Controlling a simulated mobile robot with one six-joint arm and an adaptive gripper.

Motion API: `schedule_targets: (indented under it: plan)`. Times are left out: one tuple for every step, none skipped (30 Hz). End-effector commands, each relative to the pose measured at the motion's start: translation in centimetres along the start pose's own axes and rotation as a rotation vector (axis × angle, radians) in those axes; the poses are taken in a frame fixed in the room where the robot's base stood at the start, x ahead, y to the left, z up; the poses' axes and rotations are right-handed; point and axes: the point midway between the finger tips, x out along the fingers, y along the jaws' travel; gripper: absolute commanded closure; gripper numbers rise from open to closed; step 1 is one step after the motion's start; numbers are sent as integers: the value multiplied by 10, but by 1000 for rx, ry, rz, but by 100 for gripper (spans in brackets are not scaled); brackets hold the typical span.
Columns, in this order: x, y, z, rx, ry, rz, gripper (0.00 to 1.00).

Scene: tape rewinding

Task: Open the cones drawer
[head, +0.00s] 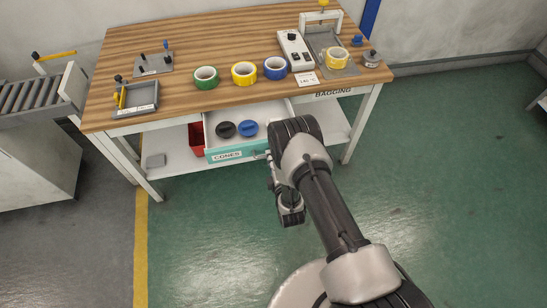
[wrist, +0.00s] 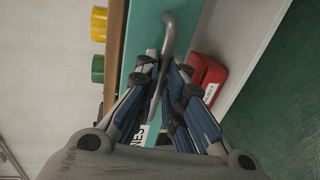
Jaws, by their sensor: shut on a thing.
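The cones drawer (head: 240,153) has a teal front with a white CONES label and is pulled out from under the wooden table. Its inside shows, with a black cone piece (head: 226,129) and a blue one (head: 248,128) in it. In the wrist view the teal front (wrist: 140,48) carries a grey bar handle (wrist: 168,32). My gripper (wrist: 161,70) is shut on this handle, with its fingers on either side of the bar. In the head view my gripper (head: 262,155) is at the right part of the drawer front, partly hidden by my arm.
The wooden table (head: 190,42) holds green, yellow and blue tape rolls, a white control box (head: 295,50) and metal fixtures. A red bin (head: 196,137) stands on the lower shelf (head: 180,163), left of the drawer. The green floor (head: 440,160) to the right is clear.

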Motion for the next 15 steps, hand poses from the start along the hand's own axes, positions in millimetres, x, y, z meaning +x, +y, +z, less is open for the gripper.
schedule_targets:
  plan:
    - [0, 0, 0, 0, -1, 0, 100]
    - [0, 0, 0, 0, -1, 0, 100]
    - [0, 0, 0, 0, 0, 0, 100]
    - [0, 0, 0, 0, 0, 0, 100]
    - [0, 0, 0, 0, 0, 0, 89]
    - [0, 0, 0, 0, 0, 0, 87]
    - [0, 0, 0, 0, 0, 0, 85]
    - [0, 0, 0, 0, 0, 0, 83]
    - [0, 0, 0, 0, 0, 0, 80]
    - [0, 0, 0, 0, 0, 0, 78]
    - [0, 0, 0, 0, 0, 0, 76]
    - [0, 0, 0, 0, 0, 0, 73]
    - [0, 0, 0, 0, 0, 0, 71]
    - [0, 0, 0, 0, 0, 0, 71]
    - [0, 0, 0, 0, 0, 0, 71]
